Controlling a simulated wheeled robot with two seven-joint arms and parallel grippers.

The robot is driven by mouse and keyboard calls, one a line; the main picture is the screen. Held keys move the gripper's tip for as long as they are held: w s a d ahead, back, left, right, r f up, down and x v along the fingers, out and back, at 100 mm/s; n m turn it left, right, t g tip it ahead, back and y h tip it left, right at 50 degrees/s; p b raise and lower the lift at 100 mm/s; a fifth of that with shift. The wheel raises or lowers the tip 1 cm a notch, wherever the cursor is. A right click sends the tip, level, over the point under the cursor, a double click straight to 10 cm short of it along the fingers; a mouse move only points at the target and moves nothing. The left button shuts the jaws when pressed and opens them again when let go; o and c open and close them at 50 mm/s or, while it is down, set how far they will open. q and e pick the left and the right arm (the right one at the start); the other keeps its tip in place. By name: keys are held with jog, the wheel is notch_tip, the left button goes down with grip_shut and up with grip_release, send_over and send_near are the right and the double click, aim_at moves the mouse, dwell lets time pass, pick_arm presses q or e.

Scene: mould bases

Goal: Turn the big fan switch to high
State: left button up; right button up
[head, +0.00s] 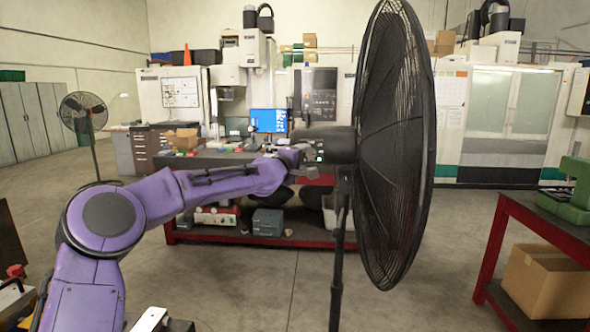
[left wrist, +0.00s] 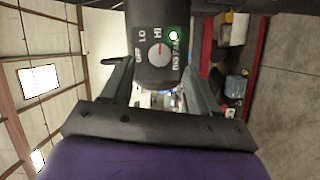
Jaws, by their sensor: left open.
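The big fan (head: 395,150) stands at centre right in the head view, its black motor housing (head: 335,145) facing left. In the left wrist view, the housing (left wrist: 145,15) carries a BIG FAN label with OFF, LO and HI marks. The round grey switch knob (left wrist: 159,55) has a red pointer that appears to point up toward HI. A small green light (left wrist: 173,36) glows beside it. My left gripper (head: 303,152) is at the back of the housing; its open fingers (left wrist: 157,80) are on either side of the knob, with no clear contact visible. My right gripper is out of view.
A red workbench (head: 250,242) with boxes and tools stands behind the fan. Another red table (head: 545,228) is at right, with a cardboard box (head: 548,280) below. A second fan (head: 84,112) stands far left. The floor at left centre is open.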

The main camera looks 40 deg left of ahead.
pick_arm(q)
jog(key=s+b, duration=0.1)
jog(key=s, duration=0.5)
jog(key=shift+d+b, duration=0.35)
jog(key=shift+b, duration=0.05)
